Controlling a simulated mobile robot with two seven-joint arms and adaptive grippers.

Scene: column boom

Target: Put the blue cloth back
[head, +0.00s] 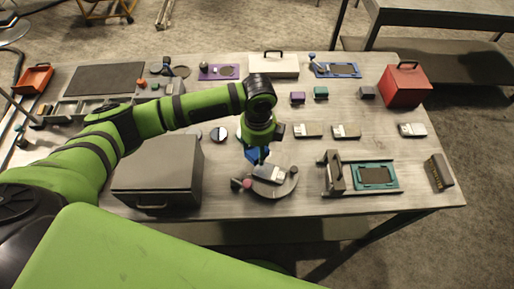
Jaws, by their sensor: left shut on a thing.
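My left gripper (256,148) points down over the front middle of the table and is shut on the blue cloth (252,156). The cloth shows as a small bunched blue patch below the green wrist, and the fingers partly hide it. It is just above the back edge of a round grey tray (272,190), which holds a pale block-like item (269,173) and small reddish knobs. I cannot tell whether the cloth touches the tray or the item. My right gripper is out of view.
A grey box (157,178) stands left of the tray, and a teal-framed fixture (376,175) stands to its right. A red box (405,86) and a white case (273,65) stand at the back. Several small blocks lie behind the fixture. Bare tabletop shows at the front right.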

